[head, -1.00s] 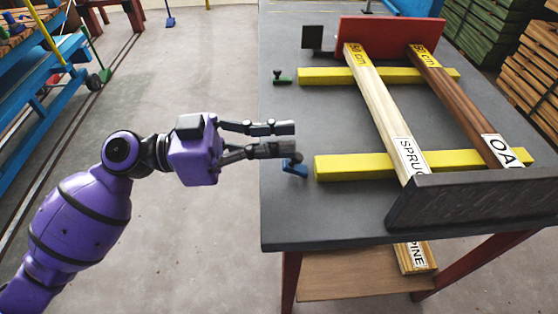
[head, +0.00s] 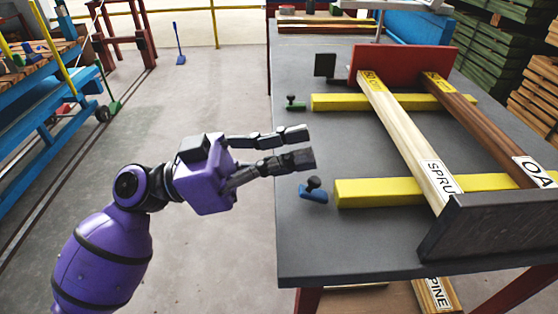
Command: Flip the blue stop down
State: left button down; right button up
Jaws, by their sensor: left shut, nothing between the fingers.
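The blue stop (head: 314,194) sits on the dark table top (head: 300,240) near its left edge, just left of the near yellow bar (head: 380,191). A dark knob (head: 313,182) stands up at its top. My left gripper (head: 300,147) reaches in from the left, over the table's left edge. My right gripper is not in view.
A green stop (head: 295,104) sits farther back by the far yellow bar (head: 350,102). Spruce (head: 405,140) and oak (head: 485,125) boards lie across the bars, between a red plate (head: 405,62) and a dark near plate (head: 490,222).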

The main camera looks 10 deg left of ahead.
pick_arm(q)
jog(key=s+a, duration=0.2)
jog(key=a, duration=0.7)
jog(key=shift+s+a+f+b, duration=0.3)
jog(key=shift+s+a+b, duration=0.05)
jog(key=shift+a+b, duration=0.1)
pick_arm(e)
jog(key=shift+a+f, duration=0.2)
